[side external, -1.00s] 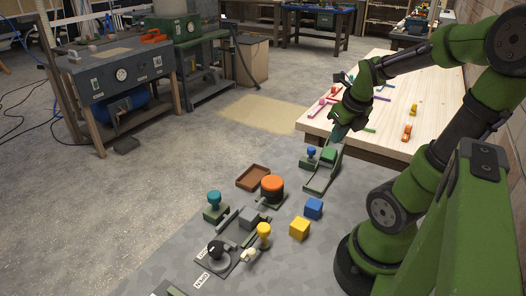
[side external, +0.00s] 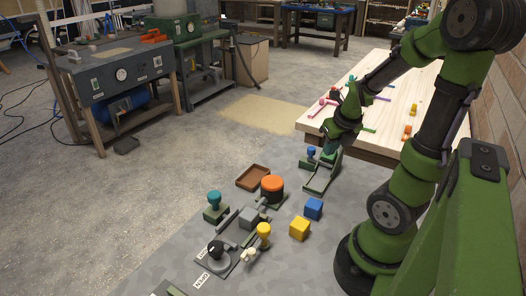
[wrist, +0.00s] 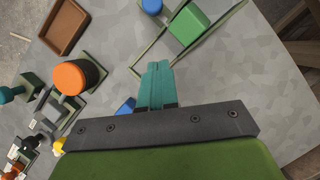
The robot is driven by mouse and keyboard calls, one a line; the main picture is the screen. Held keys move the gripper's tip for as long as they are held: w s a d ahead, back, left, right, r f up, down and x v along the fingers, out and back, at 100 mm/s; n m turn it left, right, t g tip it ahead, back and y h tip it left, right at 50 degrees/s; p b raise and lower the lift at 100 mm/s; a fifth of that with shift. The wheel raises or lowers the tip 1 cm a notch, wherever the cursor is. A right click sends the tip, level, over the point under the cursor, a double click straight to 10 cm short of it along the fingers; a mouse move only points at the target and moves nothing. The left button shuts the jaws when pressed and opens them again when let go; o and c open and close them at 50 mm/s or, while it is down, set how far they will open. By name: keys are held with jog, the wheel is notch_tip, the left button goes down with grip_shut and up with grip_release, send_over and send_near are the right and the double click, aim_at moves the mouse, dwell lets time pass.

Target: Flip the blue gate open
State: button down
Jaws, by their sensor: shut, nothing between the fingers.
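A blue round knob (side external: 311,152) stands on a dark green base at the left side of a green-railed track (side external: 318,183); it also shows at the top edge of the wrist view (wrist: 152,5). I take it to be the handle of the blue gate; no separate gate panel is clear. A green block (wrist: 188,25) lies in the track, to the right of the knob in the wrist view. My gripper (wrist: 158,66), with teal fingers, is shut and empty. In the side view my gripper (side external: 331,149) is over the track's far end, just right of the knob, partly hiding the green block.
A blue cube (side external: 313,208) and a yellow cube (side external: 300,228) sit on the grey surface. A brown tray (side external: 253,177), an orange-topped cylinder (side external: 272,188), a teal knob (side external: 214,198) and a yellow knob (side external: 264,230) stand nearby. A wooden table (side external: 374,115) with small coloured pieces lies behind.

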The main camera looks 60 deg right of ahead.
jog(key=x, duration=0.4)
jog(key=shift+w+d, duration=0.65)
jog(key=shift+w, duration=0.15)
jog(key=shift+w+d, duration=0.6)
jog(key=shift+w, duration=0.25)
jog(key=w, duration=0.6)
jog(key=shift+s+a, duration=0.1)
